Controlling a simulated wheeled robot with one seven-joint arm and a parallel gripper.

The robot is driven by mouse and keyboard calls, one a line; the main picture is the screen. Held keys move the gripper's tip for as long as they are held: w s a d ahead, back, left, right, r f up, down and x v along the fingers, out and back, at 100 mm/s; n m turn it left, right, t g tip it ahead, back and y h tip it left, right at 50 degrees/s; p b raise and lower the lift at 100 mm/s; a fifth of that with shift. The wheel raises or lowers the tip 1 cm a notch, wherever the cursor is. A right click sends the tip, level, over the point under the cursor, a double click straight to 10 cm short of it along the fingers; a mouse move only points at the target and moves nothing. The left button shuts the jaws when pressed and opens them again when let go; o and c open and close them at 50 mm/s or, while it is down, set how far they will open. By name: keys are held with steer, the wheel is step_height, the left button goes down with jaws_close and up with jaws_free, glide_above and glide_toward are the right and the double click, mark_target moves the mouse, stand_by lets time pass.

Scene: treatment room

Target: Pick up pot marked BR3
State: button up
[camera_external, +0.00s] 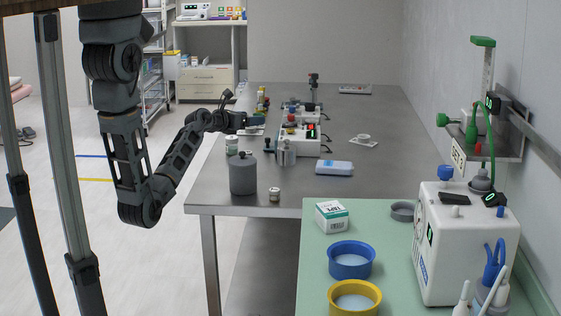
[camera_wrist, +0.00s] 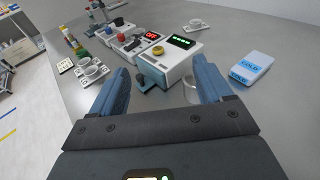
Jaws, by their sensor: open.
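No label reading BR3 is legible in either view, so I cannot tell which pot it is. My gripper (camera_external: 243,121) is over the table's left side. In the wrist view my gripper (camera_wrist: 160,72) has its blue fingers wide apart, with nothing held.
A white device with a lit display (camera_wrist: 172,62) stands ahead of the fingers. A grey canister (camera_external: 243,174) stands near the front left. The table's right side is largely clear.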

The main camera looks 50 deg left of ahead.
steer(key=s+a+r+n+y, duration=0.35)
steer(key=s+a+y, duration=0.3)
steer(key=a, duration=0.45)
glide_toward(228, 141)
steer(key=shift+h+x, duration=0.25)
steer(key=shift+x, duration=0.9)
steer(key=shift+b+x, duration=0.3)
steer(key=shift+x, duration=3.55)
steer(key=shift+r, duration=0.1)
steer(key=c, duration=1.1)
steer(key=shift+c, duration=0.2)
